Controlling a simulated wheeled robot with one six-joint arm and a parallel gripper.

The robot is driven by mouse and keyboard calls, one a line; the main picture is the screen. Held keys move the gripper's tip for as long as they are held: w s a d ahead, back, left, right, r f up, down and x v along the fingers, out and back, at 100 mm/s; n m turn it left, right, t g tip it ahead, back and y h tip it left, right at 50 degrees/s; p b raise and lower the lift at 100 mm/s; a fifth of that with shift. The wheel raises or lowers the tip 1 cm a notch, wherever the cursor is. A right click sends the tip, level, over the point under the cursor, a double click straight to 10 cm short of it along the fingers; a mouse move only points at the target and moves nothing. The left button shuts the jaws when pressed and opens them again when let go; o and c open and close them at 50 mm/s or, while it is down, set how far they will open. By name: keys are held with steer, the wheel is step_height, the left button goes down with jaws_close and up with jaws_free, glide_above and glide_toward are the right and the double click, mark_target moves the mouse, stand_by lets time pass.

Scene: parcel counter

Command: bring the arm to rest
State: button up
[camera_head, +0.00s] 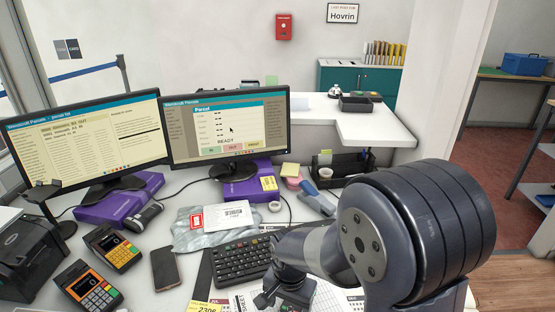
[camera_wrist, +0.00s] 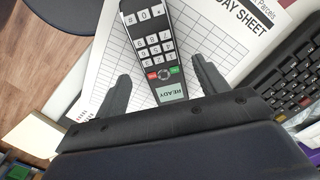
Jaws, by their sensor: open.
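My arm reaches in from the right side of the head view, and my gripper (camera_head: 275,288) hangs low over the counter in front of the keyboard. In the wrist view my gripper (camera_wrist: 160,68) is open, its two dark fingers apart. A grey handheld keypad device (camera_wrist: 154,45) with a small screen reading "READY" shows between and beyond the fingers, lying over the printed day sheet (camera_wrist: 110,65). I cannot tell how far the fingertips are from the device. In the head view my gripper and arm largely hide this spot.
A keyboard (camera_head: 242,262) is close beside my gripper. A black desk organiser (camera_head: 343,167) stands behind my arm.

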step_height(320, 180, down, 4)
steer(key=shift+r, duration=2.35)
